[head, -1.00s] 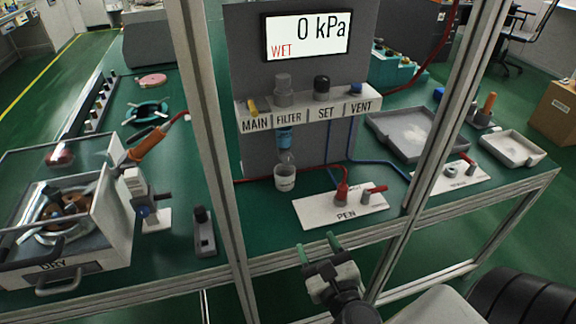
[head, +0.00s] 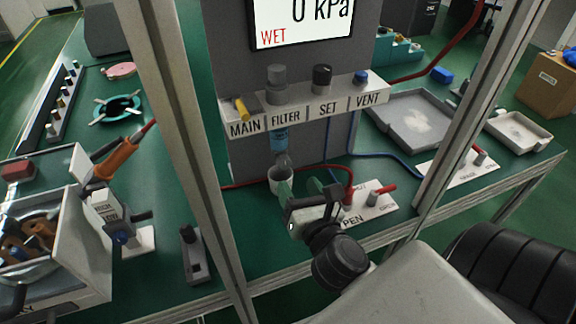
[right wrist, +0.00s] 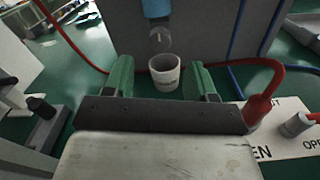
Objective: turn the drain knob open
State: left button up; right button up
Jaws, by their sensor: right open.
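The filter (head: 278,138) hangs under the labelled shelf as a blue bowl. A small grey drain knob (head: 282,160) sits at its bottom end; it also shows in the right wrist view (right wrist: 160,39). A white cup (right wrist: 165,75) stands on the bench below the knob. My right gripper (head: 301,188) is open and empty, with green fingertips. In the right wrist view its fingers (right wrist: 160,80) appear on either side of the cup, with the knob above and beyond them. Whether they touch the cup is unclear. My left gripper is not in view.
Metal frame posts (head: 180,130) stand left and right of the work area. A PEN plate (head: 365,205) with a red hose fitting lies right of the cup. A red hose (head: 235,186) runs behind the cup. A black-topped block (head: 192,255) stands at left.

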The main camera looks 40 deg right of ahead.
aim_at(286, 165)
jog(key=x, duration=0.6)
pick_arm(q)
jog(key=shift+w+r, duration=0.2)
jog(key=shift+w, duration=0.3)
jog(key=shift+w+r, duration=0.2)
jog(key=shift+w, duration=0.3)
pick_arm(e)
jog(key=shift+c, duration=0.2)
